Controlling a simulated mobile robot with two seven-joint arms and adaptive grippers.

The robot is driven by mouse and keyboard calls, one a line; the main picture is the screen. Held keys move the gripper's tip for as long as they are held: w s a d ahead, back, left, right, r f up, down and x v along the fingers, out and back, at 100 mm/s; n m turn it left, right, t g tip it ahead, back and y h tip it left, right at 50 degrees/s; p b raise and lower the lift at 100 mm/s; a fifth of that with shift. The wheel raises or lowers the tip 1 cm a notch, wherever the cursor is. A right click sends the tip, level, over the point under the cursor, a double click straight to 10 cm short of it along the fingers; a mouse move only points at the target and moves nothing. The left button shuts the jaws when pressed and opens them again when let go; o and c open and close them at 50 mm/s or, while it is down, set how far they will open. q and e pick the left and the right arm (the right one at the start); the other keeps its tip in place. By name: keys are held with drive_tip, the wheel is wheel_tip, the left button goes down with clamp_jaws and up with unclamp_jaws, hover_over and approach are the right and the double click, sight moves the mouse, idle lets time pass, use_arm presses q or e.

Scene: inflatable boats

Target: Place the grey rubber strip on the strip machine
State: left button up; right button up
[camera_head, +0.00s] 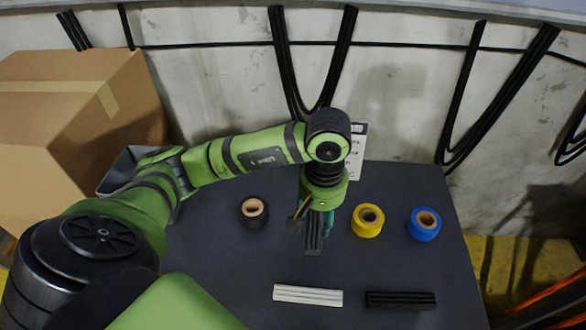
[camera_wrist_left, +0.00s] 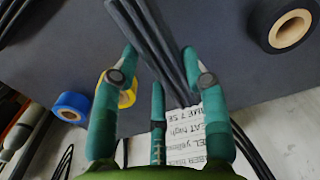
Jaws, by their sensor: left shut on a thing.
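My left gripper (camera_head: 314,218) is above the dark table, between the black roll and the yellow roll. It is shut on the dark grey rubber strip (camera_head: 314,240), which sticks out below the fingers. In the left wrist view the grey strip (camera_wrist_left: 165,45) runs between the teal fingers of the left gripper (camera_wrist_left: 160,58). I cannot tell whether the strip touches the table. I cannot make out a strip machine in either view. My right gripper is not in view.
On the table (camera_head: 220,275) stand black (camera_head: 252,213), yellow (camera_head: 367,221) and blue (camera_head: 423,224) rolls. A white strip (camera_head: 308,294) and a black strip (camera_head: 400,299) lie at the front. A printed sheet (camera_head: 357,152) is behind my gripper. A cardboard box (camera_head: 75,125) is at left.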

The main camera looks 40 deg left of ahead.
use_arm(q)
drive_tip(key=a+f, duration=0.2)
drive_tip(key=a, duration=0.1)
drive_tip(key=a+p, duration=0.1)
drive_tip(key=a, duration=0.1)
drive_tip(key=shift+s+a+f, duration=0.15)
drive_tip(key=shift+s+f, duration=0.25)
drive_tip(key=shift+a+f, duration=0.35)
drive_tip(key=shift+f, duration=0.05)
wheel_tip(320, 180, down, 3)
drive_tip(key=shift+f+p, duration=0.15)
drive_tip(key=shift+p, duration=0.55)
drive_tip(key=shift+f, duration=0.3)
drive_tip(key=shift+f, duration=0.2)
drive_tip(key=o, duration=1.3)
